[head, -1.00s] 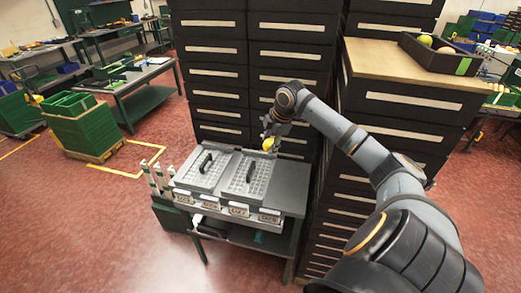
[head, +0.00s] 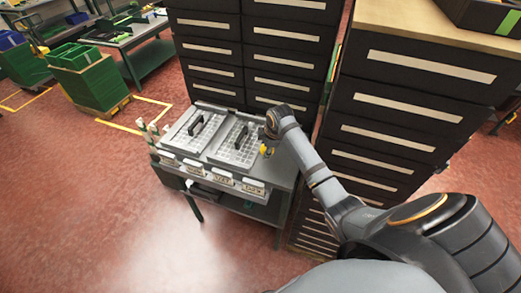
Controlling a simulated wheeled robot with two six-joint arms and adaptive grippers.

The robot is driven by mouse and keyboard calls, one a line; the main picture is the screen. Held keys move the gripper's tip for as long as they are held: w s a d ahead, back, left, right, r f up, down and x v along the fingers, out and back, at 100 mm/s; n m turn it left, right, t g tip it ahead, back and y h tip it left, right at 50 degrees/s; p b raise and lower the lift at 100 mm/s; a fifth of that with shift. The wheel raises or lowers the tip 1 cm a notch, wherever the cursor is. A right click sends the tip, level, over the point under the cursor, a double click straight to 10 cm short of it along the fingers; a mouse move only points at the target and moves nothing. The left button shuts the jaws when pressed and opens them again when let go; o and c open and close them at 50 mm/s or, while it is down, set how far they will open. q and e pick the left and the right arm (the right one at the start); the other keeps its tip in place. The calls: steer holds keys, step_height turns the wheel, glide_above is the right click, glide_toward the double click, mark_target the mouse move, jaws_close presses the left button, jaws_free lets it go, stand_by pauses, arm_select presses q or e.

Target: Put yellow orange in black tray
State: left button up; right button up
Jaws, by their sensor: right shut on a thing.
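The yellow orange (head: 264,150) shows as a small yellow patch at the tip of my right gripper (head: 267,147). The gripper is shut on it, and its fingers hide part of it. They appear over the right part of the grey table, beside the right grid-topped case; whether the orange touches the table I cannot tell. The black tray (head: 475,13) is at the top right corner of the head view, on the wooden cabinet top, mostly cut off by the frame. A green label shows on its side. My left gripper is not in view.
The grey table (head: 276,176) carries two grid-topped cases with black handles (head: 233,150). A tall dark drawer cabinet (head: 410,110) stands right of my arm, its wooden top (head: 400,18) bare near the tray. More drawers stand behind the table. Red floor is open at the left.

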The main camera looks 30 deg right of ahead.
steer(key=shift+d+f, duration=0.15)
steer(key=shift+f, duration=0.25)
steer(key=shift+f+p, duration=0.3)
steer(key=shift+f, duration=1.5)
steer(key=o, duration=1.2)
